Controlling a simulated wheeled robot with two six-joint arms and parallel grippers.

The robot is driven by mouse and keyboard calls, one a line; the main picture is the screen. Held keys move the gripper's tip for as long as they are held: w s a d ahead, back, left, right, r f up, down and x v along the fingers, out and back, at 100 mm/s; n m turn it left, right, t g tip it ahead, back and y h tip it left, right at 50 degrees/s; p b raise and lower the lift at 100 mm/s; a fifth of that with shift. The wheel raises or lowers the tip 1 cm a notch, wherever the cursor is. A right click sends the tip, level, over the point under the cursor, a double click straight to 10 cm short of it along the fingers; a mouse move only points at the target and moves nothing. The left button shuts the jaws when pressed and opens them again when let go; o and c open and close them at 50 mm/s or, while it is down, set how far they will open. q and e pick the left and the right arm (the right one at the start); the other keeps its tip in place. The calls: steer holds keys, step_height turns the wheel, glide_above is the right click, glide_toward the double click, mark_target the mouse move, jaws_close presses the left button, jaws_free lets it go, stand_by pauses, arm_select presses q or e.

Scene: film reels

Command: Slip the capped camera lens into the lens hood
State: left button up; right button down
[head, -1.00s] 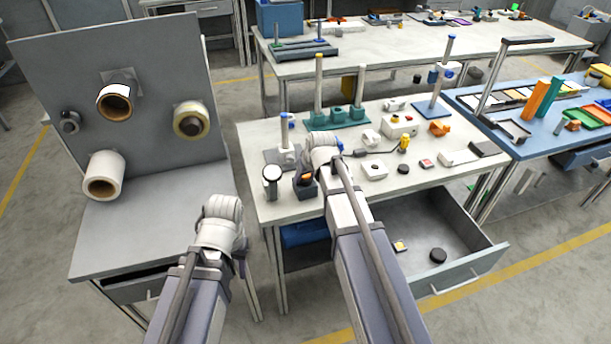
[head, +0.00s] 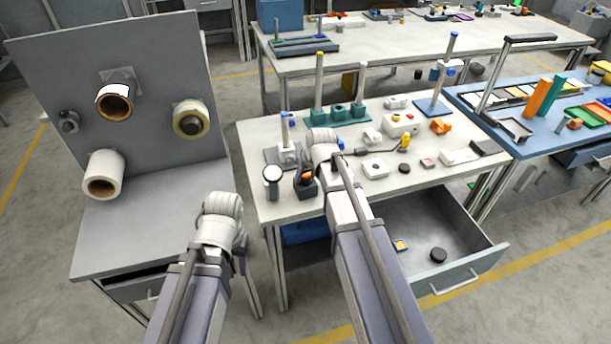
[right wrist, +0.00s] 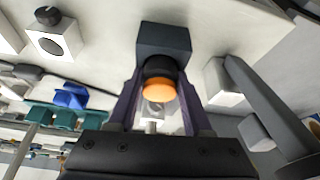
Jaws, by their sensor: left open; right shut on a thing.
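The capped camera lens, a dark cylinder with an orange end (right wrist: 159,89), sits between the fingers of my right gripper (right wrist: 161,80) in the right wrist view. The gripper is shut on it. The lens hood appears to be the dark square block (right wrist: 164,39) just beyond; it also stands on the white table in the head view (head: 306,188). The lens lines up with the block and overlaps it; I cannot tell how deep it sits. In the head view my right wrist partly hides them. My left gripper (head: 241,254) is open, mostly hidden by its wrist, beside the grey bench.
A white block (head: 375,169) lies to the right. An open drawer (head: 470,270) juts out below the table's front.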

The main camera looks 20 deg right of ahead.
arm_select(q)
steer(key=shift+s+f+b, duration=0.45)
steer(key=shift+f+b, duration=0.4)
steer(key=shift+b, duration=0.1)
arm_select(e)
steer(key=shift+s+f, duration=0.8)
steer(key=shift+s, duration=0.1)
arm_select(q)
steer(key=shift+r+p, duration=0.3)
steer(key=shift+p, duration=0.05)
arm_select(e)
steer(key=shift+w+r, duration=0.15)
steer(key=shift+r, duration=0.1)
arm_select(q)
steer(key=shift+w+r+p, duration=0.4)
steer(key=shift+r+p, duration=0.05)
steer(key=shift+p, duration=0.2)
arm_select(e)
steer(key=shift+w+d+r, duration=0.1)
steer(key=shift+w+r, duration=0.15)
steer(key=shift+r, duration=0.1)
